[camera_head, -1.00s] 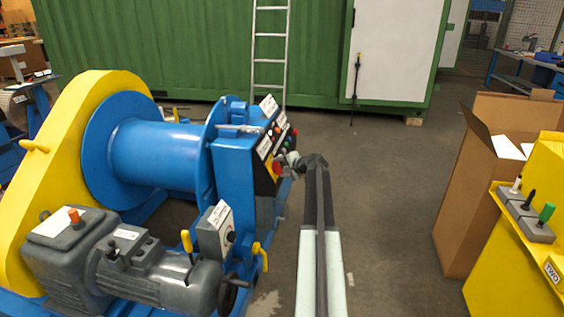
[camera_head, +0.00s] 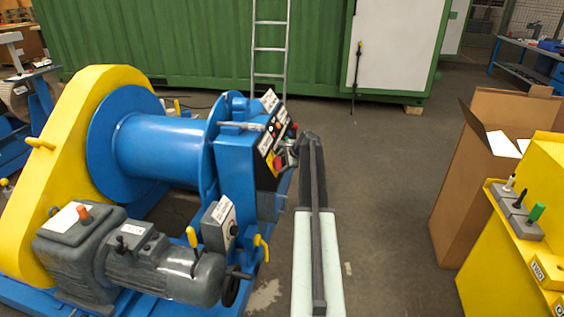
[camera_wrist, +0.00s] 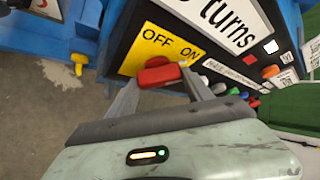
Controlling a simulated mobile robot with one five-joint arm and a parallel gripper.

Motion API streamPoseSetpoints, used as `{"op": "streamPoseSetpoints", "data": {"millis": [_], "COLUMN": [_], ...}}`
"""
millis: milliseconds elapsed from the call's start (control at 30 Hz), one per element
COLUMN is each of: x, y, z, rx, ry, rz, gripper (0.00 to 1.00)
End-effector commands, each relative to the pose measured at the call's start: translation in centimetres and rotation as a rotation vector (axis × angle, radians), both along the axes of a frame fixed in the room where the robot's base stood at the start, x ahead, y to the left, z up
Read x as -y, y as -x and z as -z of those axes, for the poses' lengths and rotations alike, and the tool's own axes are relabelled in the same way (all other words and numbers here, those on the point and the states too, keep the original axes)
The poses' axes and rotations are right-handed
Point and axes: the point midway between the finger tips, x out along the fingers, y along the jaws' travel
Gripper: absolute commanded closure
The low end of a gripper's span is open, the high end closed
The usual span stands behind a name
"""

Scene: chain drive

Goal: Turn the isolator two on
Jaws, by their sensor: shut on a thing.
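A red rotary isolator knob (camera_wrist: 158,74) sits on a yellow plate (camera_wrist: 160,45) marked OFF and ON, on the black panel of the blue winch. In the wrist view its handle lies nearly sideways, its right end just below ON. My gripper (camera_wrist: 161,80) is shut on the knob, one finger at each end of the handle. In the head view the knob (camera_head: 278,163) shows small on the sloping panel, with my gripper (camera_head: 290,155) beside it. I cannot read a "two" on this panel.
A yellow cabinet (camera_head: 500,262) with small levers and a TWO label (camera_head: 538,271) stands at the right, beside a cardboard box (camera_head: 468,185). Floor between is free.

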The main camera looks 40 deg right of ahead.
Motion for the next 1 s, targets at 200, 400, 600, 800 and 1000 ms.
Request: {"op": "streamPoseSetpoints", "data": {"millis": [200,400,600,800,1000], "x": [0.0,0.0,0.0,0.0,-0.2], "y": [0.1,0.1,0.1,0.0,1.2], "z": [0.1,0.1,0.0,0.0,-1.7], "rx": [-0.006,-0.006,-0.005,-0.004,-0.003], "ry": [-0.007,-0.007,-0.006,-0.005,-0.005], "rz": [0.003,0.003,0.003,0.002,0.003], "gripper": [0.81,0.81,0.19,0.19,0.19]}}
